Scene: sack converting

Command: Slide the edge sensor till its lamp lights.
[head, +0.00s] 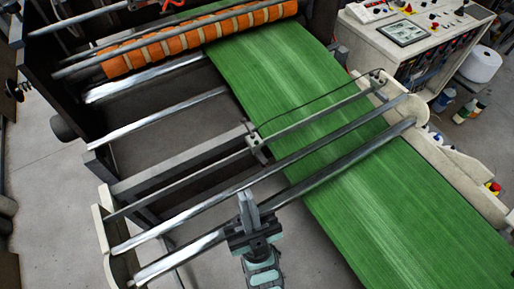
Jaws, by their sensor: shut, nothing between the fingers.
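What looks like the edge sensor is a small grey block (256,142) on a cross rail (318,109), close to the left edge of the wide green web (330,125). A thin black cable runs from it to the right over the web. I cannot make out a lit lamp on it. My gripper (247,197) is at the lower middle of the head view, its fingers together and empty. In the picture it is below the sensor and apart from it, with its tips by the shiny front rollers (210,223).
An orange banded roller (180,40) is at the back. A control cabinet (410,40) with a screen stands at upper right.

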